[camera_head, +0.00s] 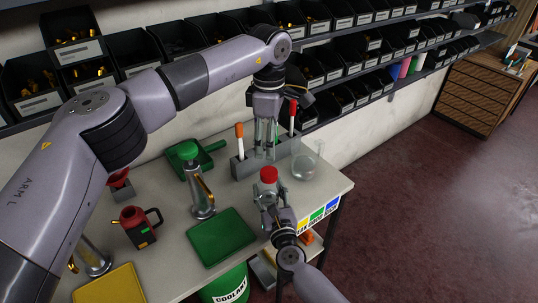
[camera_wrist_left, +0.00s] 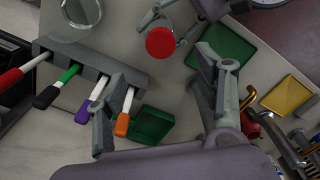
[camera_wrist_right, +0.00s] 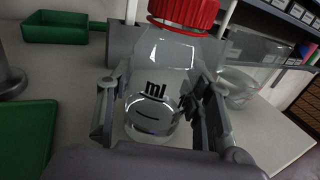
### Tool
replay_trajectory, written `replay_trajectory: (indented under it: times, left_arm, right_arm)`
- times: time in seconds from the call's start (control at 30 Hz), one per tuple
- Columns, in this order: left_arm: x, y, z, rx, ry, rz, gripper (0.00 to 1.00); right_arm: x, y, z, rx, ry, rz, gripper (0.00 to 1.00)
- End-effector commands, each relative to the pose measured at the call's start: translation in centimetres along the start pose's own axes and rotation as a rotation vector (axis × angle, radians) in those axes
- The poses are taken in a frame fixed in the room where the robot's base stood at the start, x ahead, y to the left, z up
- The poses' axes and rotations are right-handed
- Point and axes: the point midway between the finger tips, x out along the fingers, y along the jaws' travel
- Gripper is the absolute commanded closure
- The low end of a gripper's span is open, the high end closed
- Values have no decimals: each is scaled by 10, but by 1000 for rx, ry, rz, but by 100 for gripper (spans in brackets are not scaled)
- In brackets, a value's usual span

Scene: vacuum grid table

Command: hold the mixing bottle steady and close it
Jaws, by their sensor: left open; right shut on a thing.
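The mixing bottle (camera_wrist_right: 158,75) is clear, marked "ml", with a red ribbed cap (camera_wrist_right: 183,12) on its top. My right gripper (camera_wrist_right: 160,108) is shut around the bottle body, which looks upright. In the head view the red cap (camera_head: 268,174) shows above my right gripper (camera_head: 270,200). My left gripper (camera_head: 265,148) is open and empty, over the grey pen rack behind the bottle. In the left wrist view the cap (camera_wrist_left: 160,42) lies beyond the open fingers. Whether the cap is fully tightened cannot be told.
The grey rack (camera_wrist_left: 95,62) holds several coloured pens near my left fingers. A glass beaker (camera_head: 306,163) stands right of the bottle. Bins line the wall shelf (camera_head: 345,67).

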Motion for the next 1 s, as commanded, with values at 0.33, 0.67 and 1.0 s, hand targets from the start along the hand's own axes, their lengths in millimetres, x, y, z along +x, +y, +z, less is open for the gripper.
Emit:
replay_trajectory:
  times: [0.33, 0.67, 1.0]
  left_arm:
    - [-23, 0, 0, 0, 0, 0, 37]
    - [-22, 0, 0, 0, 0, 0, 37]
    - [-22, 0, 0, 0, 0, -1, 37]
  right_arm:
    - [0, 0, 0, -1, 1, -1, 100]
    - [0, 0, 0, -1, 0, -1, 43]
    - [0, 0, 0, 0, 0, 0, 30]
